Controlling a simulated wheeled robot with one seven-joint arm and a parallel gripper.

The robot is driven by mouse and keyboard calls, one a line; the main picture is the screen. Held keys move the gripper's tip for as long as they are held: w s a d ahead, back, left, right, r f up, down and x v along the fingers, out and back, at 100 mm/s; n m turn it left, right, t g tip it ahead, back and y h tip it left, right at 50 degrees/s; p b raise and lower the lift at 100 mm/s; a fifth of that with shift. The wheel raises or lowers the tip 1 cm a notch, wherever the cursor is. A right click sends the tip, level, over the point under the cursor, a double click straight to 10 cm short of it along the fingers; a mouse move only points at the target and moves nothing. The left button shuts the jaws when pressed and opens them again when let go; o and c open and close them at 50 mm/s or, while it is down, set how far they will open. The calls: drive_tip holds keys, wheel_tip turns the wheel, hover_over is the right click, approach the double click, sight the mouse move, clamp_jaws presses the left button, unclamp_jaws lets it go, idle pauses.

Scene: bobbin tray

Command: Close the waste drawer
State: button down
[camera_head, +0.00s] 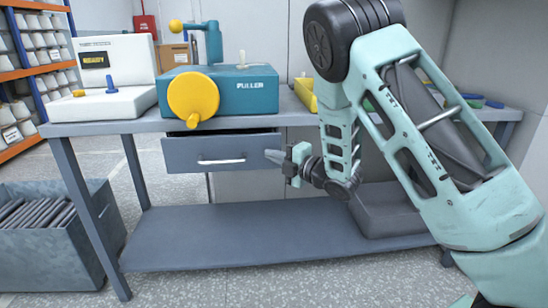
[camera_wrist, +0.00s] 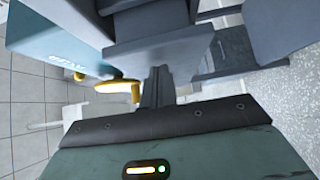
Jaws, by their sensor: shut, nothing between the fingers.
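The waste drawer (camera_head: 238,148) is a grey drawer under the bench top, with a pale bar handle (camera_head: 221,161). It stands partly pulled out; a dark strip of its inside shows above the front. My gripper (camera_head: 270,155) is shut and empty at the right end of the drawer front, overlapping it in the head view. In the wrist view, the shut fingers (camera_wrist: 158,74) point at a grey panel (camera_wrist: 170,50) that looks like the drawer front. I cannot tell whether they touch it. The handle cannot be made out in the wrist view.
On the bench (camera_head: 120,125) above the drawer stands a teal puller machine (camera_head: 240,90) with a yellow wheel (camera_head: 193,97), overhanging the front. A white device (camera_head: 118,103) is to its left. A grey bin (camera_head: 45,255) stands on the floor at left. The lower shelf (camera_head: 220,232) is mostly clear.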

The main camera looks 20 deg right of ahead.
sight(273, 148)
drive_tip(key=w, duration=0.1)
drive_tip(key=w+d, duration=0.1)
drive_tip(key=w, duration=0.1)
drive_tip(key=w+b, duration=0.1)
drive_tip(key=shift+w+d+r, duration=0.15)
drive_tip(key=shift+w+d, duration=0.2)
idle(0.3)
